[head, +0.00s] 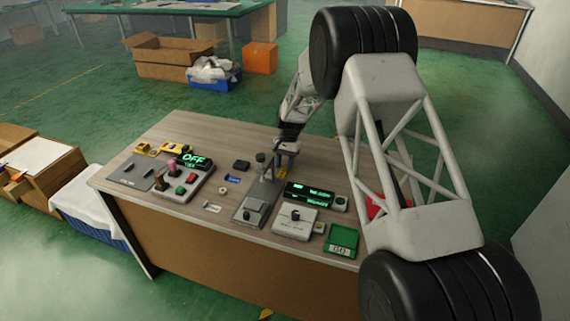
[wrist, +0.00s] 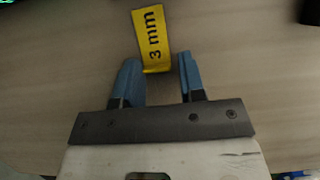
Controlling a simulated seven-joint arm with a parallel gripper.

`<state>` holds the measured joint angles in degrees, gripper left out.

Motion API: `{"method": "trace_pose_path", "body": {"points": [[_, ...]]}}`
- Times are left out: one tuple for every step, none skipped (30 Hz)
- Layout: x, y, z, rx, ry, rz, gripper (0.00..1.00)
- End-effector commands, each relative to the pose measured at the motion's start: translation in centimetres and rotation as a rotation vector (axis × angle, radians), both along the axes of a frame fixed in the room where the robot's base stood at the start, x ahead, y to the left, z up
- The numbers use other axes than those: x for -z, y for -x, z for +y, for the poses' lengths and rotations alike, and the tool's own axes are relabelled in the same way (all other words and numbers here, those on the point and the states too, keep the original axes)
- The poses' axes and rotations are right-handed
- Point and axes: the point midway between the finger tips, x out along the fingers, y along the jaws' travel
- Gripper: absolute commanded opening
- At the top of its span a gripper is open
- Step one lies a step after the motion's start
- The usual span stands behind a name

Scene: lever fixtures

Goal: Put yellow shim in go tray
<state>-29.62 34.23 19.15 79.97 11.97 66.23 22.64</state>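The yellow shim (wrist: 151,36), marked "3 mm", lies on the wooden table top in the wrist view. A small part of it shows under my gripper in the head view (head: 282,173). My gripper (wrist: 160,62) is open, with two blue fingers apart. The near end of the shim appears between the fingertips, with gaps on both sides. The height of the fingers above the table is hard to tell. The go tray (head: 341,241) is a green tray marked "GO" at the table's front right.
A grey lever fixture (head: 256,205) stands left of my gripper. A green-lit display (head: 309,194) and a white box with a black knob (head: 296,219) stand between my gripper and the tray. A panel with coloured controls (head: 180,180) stands at left.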

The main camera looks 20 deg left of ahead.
Motion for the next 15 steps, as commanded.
{"method": "trace_pose_path", "body": {"points": [[2.11,0.58,-0.89,0.001,0.015,0.021,0.54],[2.12,0.59,-0.92,0.002,0.015,0.021,0.54],[2.13,0.59,-0.95,0.002,0.016,0.021,0.54],[2.14,0.59,-0.98,0.002,0.016,0.022,0.54],[2.15,0.60,-1.01,0.002,0.016,0.022,0.54],[2.16,0.60,-1.04,0.003,0.016,0.022,0.54],[2.16,0.60,-1.06,0.003,0.016,0.022,0.54],[2.14,0.59,-1.09,0.003,0.017,0.022,0.54],[2.08,0.58,-1.11,0.003,0.017,0.022,0.54],[2.02,0.57,-1.13,0.004,0.018,0.022,0.54],[1.94,0.57,-1.15,0.004,0.018,0.022,0.54],[1.78,0.55,-1.17,0.004,0.018,0.022,0.54],[1.63,0.54,-1.18,0.004,0.018,0.023,0.54],[1.45,0.53,-1.19,0.004,0.018,0.023,0.52],[1.18,0.53,-1.19,0.004,0.018,0.023,0.49]]}}
